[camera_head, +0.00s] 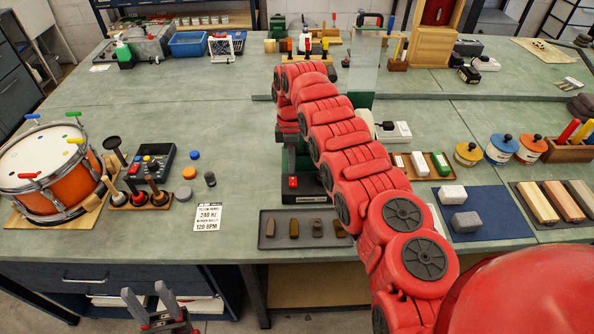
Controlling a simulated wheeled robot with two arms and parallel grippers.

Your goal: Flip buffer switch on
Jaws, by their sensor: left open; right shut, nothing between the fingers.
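A green machine (303,165) on a dark base stands mid-bench, largely covered by my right arm; I take it for the buffer. A small red switch (293,182) shows on its front, near the base. Whether the switch is on or off is too small to tell. My red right arm reaches from the lower right, over the bench, and its far end bends down beside the machine. My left gripper (144,290) is open and empty at the bottom edge, in front of the bench and away from the machine.
A tray (265,240) with several small dark pieces lies in front of the machine. A sign card (207,217), a dark control box (150,163) and an orange drum (70,183) are left. A blue mat (490,231) with pale blocks lies right. A clear panel (350,65) stands behind.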

